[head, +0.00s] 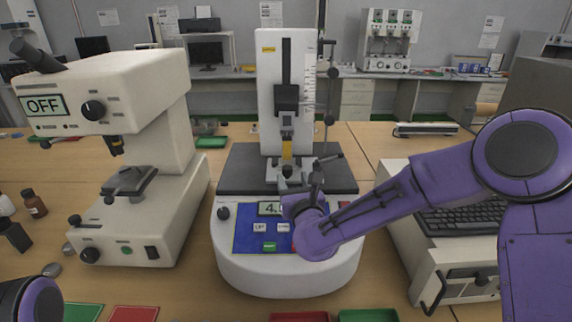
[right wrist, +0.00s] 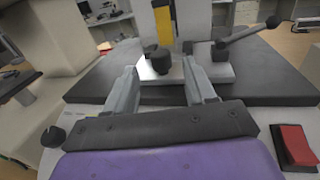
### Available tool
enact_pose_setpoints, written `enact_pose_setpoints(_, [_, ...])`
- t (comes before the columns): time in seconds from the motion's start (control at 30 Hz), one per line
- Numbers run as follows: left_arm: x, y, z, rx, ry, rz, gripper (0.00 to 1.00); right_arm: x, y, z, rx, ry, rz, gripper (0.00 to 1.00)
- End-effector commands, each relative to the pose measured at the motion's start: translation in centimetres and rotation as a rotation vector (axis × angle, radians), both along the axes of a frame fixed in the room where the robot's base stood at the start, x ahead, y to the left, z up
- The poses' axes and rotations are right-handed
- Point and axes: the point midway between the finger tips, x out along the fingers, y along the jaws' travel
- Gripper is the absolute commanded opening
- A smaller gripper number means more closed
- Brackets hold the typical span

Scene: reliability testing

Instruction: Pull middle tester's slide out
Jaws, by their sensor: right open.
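The middle tester (head: 286,240) stands upright on the bench, with a white column, a black base plate and a blue front panel with a lit display. Its slide (head: 287,98), a black block on the column's dark rail, sits about halfway up. My right gripper (head: 315,176) is in front of the lower column, above the panel, and hides part of the display. In the right wrist view, my open gripper fingers (right wrist: 162,85) point at a small black knob (right wrist: 156,58) on a light block at the column's foot. They look apart from it. My left gripper is not in view.
A white microscope-like tester (head: 75,95) reading OFF stands close on the left. A white instrument (head: 440,270) and a keyboard are on the right, under my right arm. Red and green trays lie along the front edge. A black lever (right wrist: 245,35) sticks out right of the knob.

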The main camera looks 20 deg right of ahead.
Motion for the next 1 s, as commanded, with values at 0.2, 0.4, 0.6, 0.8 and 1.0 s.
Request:
enact_pose_setpoints(0.2, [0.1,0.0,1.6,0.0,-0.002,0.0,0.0,4.7,-0.4,0.1,-0.004,0.003,-0.001,0.55])
enact_pose_setpoints(0.4, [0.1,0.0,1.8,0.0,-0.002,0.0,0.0,6.5,-0.5,-0.1,-0.003,0.003,0.001,0.55])
enact_pose_setpoints(0.6, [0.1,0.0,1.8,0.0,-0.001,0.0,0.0,6.5,-0.5,-0.1,-0.003,0.003,0.001,0.55])
enact_pose_setpoints(0.8, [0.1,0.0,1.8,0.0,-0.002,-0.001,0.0,6.5,-0.5,-0.1,-0.003,0.003,0.001,0.0])
enact_pose_setpoints(1.0, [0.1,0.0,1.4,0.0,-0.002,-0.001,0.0,6.1,-0.3,-0.3,-0.001,0.003,0.0,0.0])
